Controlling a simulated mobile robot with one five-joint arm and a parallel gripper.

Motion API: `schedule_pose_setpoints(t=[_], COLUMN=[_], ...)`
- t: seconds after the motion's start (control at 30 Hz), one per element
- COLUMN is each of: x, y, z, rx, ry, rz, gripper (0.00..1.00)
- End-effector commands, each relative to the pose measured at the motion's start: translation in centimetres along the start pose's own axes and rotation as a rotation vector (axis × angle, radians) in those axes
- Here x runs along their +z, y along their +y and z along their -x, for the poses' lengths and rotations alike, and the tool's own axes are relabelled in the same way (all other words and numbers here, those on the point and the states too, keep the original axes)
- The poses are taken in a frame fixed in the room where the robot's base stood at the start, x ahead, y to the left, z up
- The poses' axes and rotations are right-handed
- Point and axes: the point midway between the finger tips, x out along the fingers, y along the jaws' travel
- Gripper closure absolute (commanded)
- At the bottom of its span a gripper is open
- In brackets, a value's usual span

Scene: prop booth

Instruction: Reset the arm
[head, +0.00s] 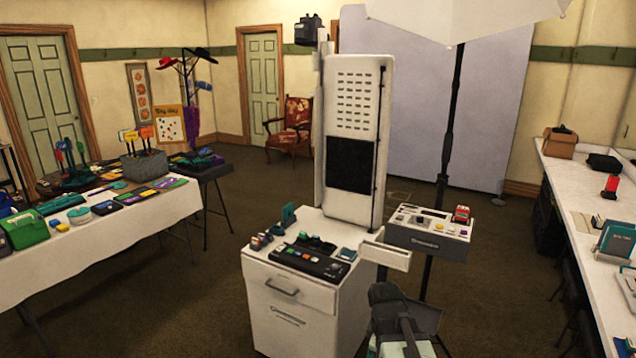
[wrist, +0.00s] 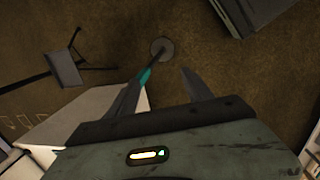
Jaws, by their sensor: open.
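In the wrist view my gripper (wrist: 164,72) is open, its two dark fingers spread apart over brown carpet. Nothing is visibly held between them. A small teal patch (wrist: 146,77) shows along the left finger; I cannot tell what it belongs to. In the head view my arm is low in the picture, in front and to the right of the white cabinet (head: 290,318). The fingertips are not clear there.
The cabinet carries a dark button panel (head: 312,262) and a tall white panel (head: 352,110). A small control box (head: 428,242) stands close behind my arm. A prop table (head: 120,245) is at left, a white counter (head: 575,200) at right. Carpet between cabinet and prop table is open.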

Motion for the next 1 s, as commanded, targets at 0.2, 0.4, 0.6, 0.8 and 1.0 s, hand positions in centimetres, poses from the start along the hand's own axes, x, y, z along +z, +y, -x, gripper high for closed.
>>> schedule_pose_setpoints(t=[0.2, 0.4, 0.6, 0.8, 1.0], x=[-1.5, -1.6, -1.6, -1.6, -1.6], y=[-5.2, -6.0, -5.9, -5.9, -5.9], z=[0.5, 0.6, 0.6, 0.6, 0.6], rx=[-0.102, -0.141, -0.14, -0.14, -0.14], ry=[0.02, -0.01, -0.015, -0.015, -0.015], rz=[-0.604, -0.987, -1.051, -1.051, -1.051], gripper=[0.41, 0.41, 0.41, 0.41, 0.41])
